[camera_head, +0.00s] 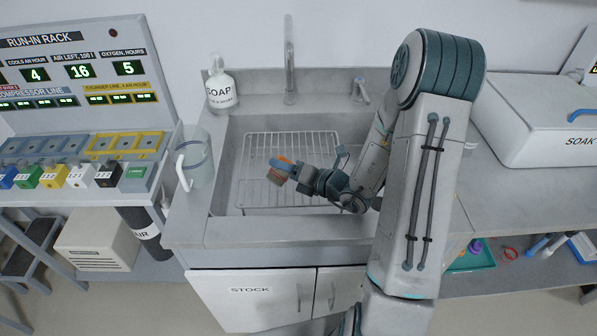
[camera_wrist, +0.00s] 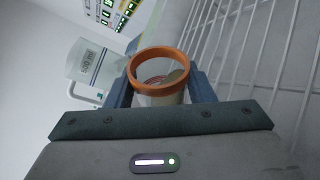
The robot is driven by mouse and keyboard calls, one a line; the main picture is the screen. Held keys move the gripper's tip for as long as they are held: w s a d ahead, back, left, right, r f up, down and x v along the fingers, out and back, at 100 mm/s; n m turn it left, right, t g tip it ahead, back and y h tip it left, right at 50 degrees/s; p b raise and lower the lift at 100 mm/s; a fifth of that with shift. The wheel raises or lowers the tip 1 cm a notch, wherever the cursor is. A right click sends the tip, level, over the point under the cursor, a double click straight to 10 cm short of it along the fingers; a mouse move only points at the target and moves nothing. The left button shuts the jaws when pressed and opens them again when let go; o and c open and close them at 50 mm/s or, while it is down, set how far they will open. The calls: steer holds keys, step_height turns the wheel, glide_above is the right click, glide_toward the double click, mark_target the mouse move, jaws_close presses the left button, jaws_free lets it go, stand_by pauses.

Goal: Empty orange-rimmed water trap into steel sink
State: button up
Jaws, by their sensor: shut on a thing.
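The orange-rimmed water trap (camera_wrist: 161,92) is held between the two fingers of my gripper (camera_wrist: 160,95) in the wrist view. Its open mouth faces the wrist camera, and something reddish and pale shows inside; I cannot tell what it is. In the head view the trap (camera_head: 277,175) is a small brownish-orange cup at the tip of my gripper (camera_head: 284,166). It appears tipped on its side over the steel sink (camera_head: 228,180). The gripper is shut on it. Whether water is leaving it cannot be seen.
A wire rack (camera_head: 262,145) lies in the sink. A tap (camera_head: 290,75) stands behind it. A clear measuring jug (camera_head: 197,160) is on the left counter, and a soap bottle (camera_head: 221,90) stands at the back left corner. A white SOAK box (camera_head: 535,125) is at right.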

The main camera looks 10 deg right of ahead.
steer(key=shift+w+d+r+m+y+p, duration=0.1)
steer(key=shift+r+m+y+p, duration=0.2)
steer(key=shift+m+p, duration=0.35)
steer(key=shift+d+r+m+y+p, duration=0.1)
steer(key=shift+r+m+y+p, duration=0.2)
steer(key=shift+m, duration=0.65)
stand_by(1.1)
steer(key=shift+w+d+r+m+t, duration=0.1)
steer(key=shift+w+d+m+t, duration=0.25)
steer(key=shift+d+m, duration=0.35)
stand_by(0.9)
steer(key=shift+w+d+r+m+y+p, duration=0.1)
steer(key=shift+r+m+y+p, duration=0.1)
steer(key=shift+m+p, duration=0.6)
steer(key=shift+w+d+r+m+y+p, duration=0.15)
steer(key=shift+m+p, duration=0.35)
steer(key=shift+p, duration=0.6)
stand_by(0.5)
